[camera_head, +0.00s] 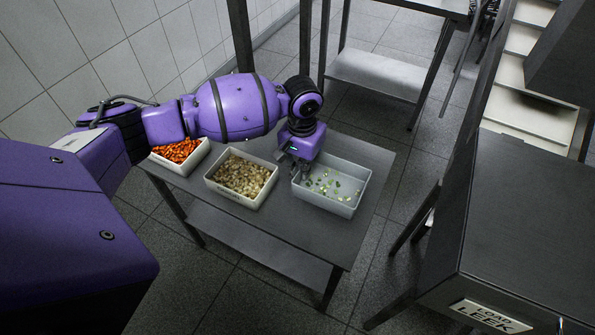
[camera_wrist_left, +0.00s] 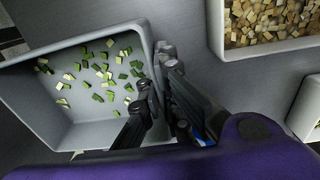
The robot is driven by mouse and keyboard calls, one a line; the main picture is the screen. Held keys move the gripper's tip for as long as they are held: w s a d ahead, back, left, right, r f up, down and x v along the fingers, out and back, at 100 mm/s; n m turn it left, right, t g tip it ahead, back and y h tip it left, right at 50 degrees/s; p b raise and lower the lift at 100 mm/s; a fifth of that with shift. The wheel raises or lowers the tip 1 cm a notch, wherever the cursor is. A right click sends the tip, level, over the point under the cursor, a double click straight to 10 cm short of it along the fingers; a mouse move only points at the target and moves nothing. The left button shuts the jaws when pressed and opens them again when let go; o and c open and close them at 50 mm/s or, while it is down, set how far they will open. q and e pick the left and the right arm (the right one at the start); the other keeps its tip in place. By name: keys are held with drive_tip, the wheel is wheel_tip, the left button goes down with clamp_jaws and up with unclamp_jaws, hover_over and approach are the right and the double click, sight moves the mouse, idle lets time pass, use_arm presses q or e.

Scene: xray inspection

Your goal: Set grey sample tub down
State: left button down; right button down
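The grey sample tub (camera_head: 350,208) holds scattered green and pale cut pieces. It is at the right end of the dark table, and I cannot tell whether its base touches the tabletop. My left gripper (camera_head: 300,170) is at the tub's left wall. In the left wrist view the tub (camera_wrist_left: 40,100) fills the left side. The left gripper's fingers (camera_wrist_left: 158,80) straddle its near side wall, one inside and one outside, and look closed on it. My right gripper is not in view.
On the table (camera_head: 260,225), a white tub of beige cubes (camera_head: 233,200) stands just left of the grey tub, with a tub of orange pieces (camera_head: 180,170) further left. A dark machine with a "LOAD LEEK" label (camera_head: 491,315) stands at right. Floor separates it from the table.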

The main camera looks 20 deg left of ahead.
use_arm(q)
drive_tip(key=shift+w+a+f, duration=0.25)
drive_tip(key=shift+w+f, duration=0.55)
drive_tip(key=shift+w, duration=0.05)
wheel_tip(320, 180, down, 3)
drive_tip(key=shift+w+f+b, duration=0.1)
drive_tip(key=shift+f+b, duration=0.05)
drive_tip(key=shift+b, duration=0.2)
drive_tip(key=c, duration=2.4)
unclamp_jaws()
drive_tip(key=shift+f, duration=0.1)
drive_tip(key=shift+c, duration=0.2)
drive_tip(key=o, duration=0.5)
drive_tip(key=shift+c, duration=0.2)
